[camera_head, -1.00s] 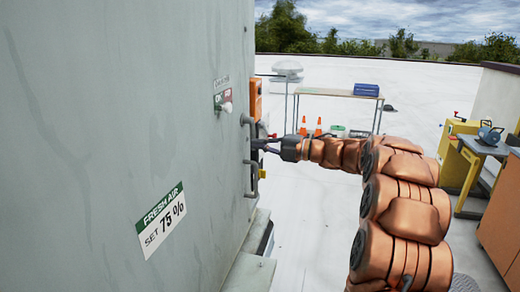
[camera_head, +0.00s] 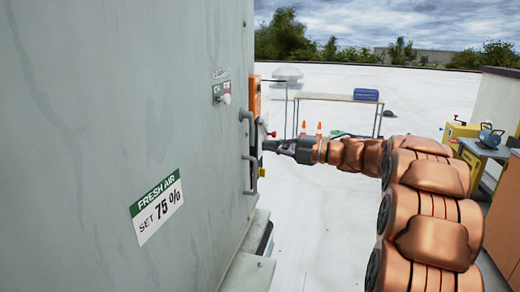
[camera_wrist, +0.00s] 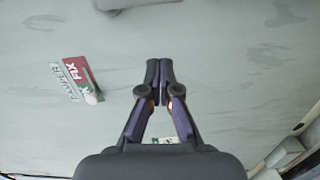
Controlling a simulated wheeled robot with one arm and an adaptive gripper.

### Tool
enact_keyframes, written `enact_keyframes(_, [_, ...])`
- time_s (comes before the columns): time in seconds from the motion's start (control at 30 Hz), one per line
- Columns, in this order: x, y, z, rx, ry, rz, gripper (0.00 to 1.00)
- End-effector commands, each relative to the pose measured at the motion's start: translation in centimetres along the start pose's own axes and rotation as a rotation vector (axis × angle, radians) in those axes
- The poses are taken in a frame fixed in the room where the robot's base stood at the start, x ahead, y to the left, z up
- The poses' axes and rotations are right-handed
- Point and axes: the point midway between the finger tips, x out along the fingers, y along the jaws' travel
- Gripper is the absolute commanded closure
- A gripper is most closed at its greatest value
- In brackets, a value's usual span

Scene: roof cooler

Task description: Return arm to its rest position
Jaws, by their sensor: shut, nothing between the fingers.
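My copper-coloured arm reaches in from the right of the head view. My gripper (camera_head: 268,145) is at its far end, beside the grey cabinet's edge near a metal handle. From the head view I cannot tell whether it touches anything. In the wrist view my gripper (camera_wrist: 159,66) has its two purple-and-black fingers together, with nothing between the tips, in front of a pale grey panel.
A table (camera_head: 335,98) and cones stand behind. White roof floor lies open.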

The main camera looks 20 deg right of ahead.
Motion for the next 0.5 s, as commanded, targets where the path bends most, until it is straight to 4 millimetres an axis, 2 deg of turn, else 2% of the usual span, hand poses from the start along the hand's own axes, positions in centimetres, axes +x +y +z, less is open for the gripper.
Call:
enact_keyframes(0.03, [-1.0, -0.2, 0.1, -0.001, -0.004, 0.000, 1.00])
enact_keyframes(0.2, [-3.5, -0.2, 0.1, -0.001, -0.006, 0.000, 1.00])
enact_keyframes(0.5, [-5.6, 0.0, 0.0, -0.002, 0.001, 0.001, 1.00])
